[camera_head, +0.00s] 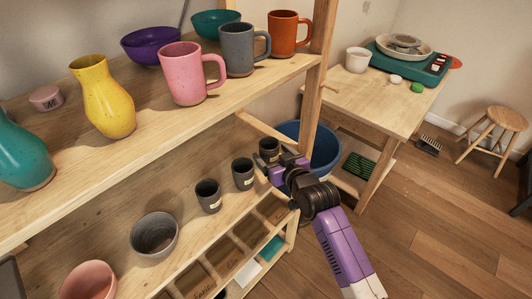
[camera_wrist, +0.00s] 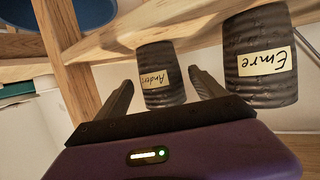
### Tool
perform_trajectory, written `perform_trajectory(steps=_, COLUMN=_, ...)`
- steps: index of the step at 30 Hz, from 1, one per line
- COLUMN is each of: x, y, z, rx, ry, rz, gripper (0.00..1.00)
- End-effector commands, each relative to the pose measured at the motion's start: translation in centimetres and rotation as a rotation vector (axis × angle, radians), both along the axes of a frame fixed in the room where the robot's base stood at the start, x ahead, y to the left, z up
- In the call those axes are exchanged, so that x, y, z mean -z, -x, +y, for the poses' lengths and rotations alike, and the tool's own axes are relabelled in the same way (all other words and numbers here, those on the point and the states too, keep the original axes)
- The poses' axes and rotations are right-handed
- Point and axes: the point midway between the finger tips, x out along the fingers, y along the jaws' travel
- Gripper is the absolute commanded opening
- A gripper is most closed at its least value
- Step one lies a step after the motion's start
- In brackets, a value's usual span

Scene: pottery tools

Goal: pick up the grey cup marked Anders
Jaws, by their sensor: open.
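The grey cup marked Anders (camera_wrist: 176,92) shows in the wrist view, with a cream label on its dark ribbed side. In the head view it appears to be the far cup (camera_head: 269,146) in a row on the lower shelf. My gripper (camera_head: 277,168) is beside that cup, at the shelf's front edge. In the wrist view my gripper (camera_wrist: 161,80) is open, and the cup appears between its two fingers. I cannot tell how deep it sits between them, and no grip shows. A similar cup marked Emre (camera_wrist: 262,85) stands close by; it also shows in the head view (camera_head: 243,174).
Another dark cup (camera_head: 208,196), a grey bowl (camera_head: 155,237) and a pink bowl (camera_head: 88,282) share the lower shelf. The upper shelf (camera_head: 150,130) holds mugs and vases above. A shelf post (camera_head: 317,80) and a blue tub (camera_head: 322,150) are near my gripper.

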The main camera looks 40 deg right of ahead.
Motion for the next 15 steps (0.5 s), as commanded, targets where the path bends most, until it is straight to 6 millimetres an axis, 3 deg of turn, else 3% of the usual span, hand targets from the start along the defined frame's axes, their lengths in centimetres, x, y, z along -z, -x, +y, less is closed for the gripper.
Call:
perform_trajectory(steps=9, x=1.1, y=-3.8, z=-1.1, rx=0.000, ry=-0.003, rz=-0.001, gripper=0.79)
perform_trajectory(steps=15, x=1.4, y=-4.7, z=-1.5, rx=-0.001, ry=0.000, rz=-0.001, gripper=0.79)
